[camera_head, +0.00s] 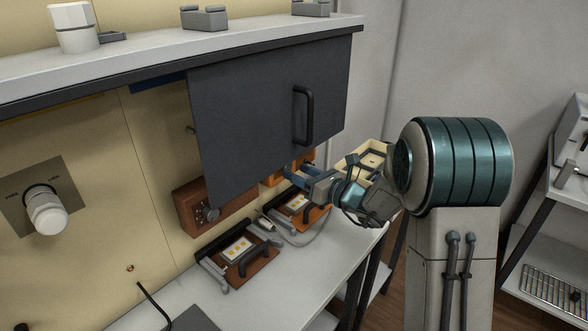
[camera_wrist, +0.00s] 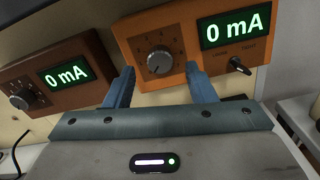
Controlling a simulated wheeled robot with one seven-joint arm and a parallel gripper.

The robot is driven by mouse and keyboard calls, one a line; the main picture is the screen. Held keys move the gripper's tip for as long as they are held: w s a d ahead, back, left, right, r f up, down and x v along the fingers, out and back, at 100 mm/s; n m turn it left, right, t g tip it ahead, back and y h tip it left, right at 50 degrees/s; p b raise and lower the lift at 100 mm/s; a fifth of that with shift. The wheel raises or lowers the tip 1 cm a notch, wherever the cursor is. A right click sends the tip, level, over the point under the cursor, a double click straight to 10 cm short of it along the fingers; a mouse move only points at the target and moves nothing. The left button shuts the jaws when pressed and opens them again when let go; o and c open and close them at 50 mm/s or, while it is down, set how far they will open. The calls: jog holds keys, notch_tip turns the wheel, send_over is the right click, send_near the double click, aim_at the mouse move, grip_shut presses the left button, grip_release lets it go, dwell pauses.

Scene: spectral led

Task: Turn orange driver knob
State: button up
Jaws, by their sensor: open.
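The orange driver box (camera_wrist: 180,30) faces me in the wrist view, with a dark round knob (camera_wrist: 160,62) inside a ring of dial marks and a green display (camera_wrist: 222,28) reading 0 mA. My gripper (camera_wrist: 158,82) is open, its two blue fingers on either side of and below the knob; whether they touch the box I cannot tell. In the head view my gripper (camera_head: 297,176) reaches in front of the orange box (camera_head: 272,178), which is mostly hidden behind the dark panel and the fingers.
A brown driver box (camera_wrist: 62,75) with its own knob (camera_wrist: 22,98), also reading 0 mA, stands to the left. A small switch (camera_wrist: 238,66) sits right of the orange knob. A dark hanging panel (camera_head: 255,120) is above; handled boards (camera_head: 238,256) lie on the bench.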

jog(key=shift+x, duration=1.3)
jog(key=c, duration=1)
jog(key=shift+o, duration=0.2)
jog(key=shift+m+p, duration=0.3)
jog(key=m+p, duration=0.2)
jog(key=m, duration=0.1)
jog(key=shift+d+r, duration=0.1)
jog(key=shift+r, duration=0.05)
jog(key=shift+m+p, duration=1.55)
jog(key=shift+m, duration=0.35)
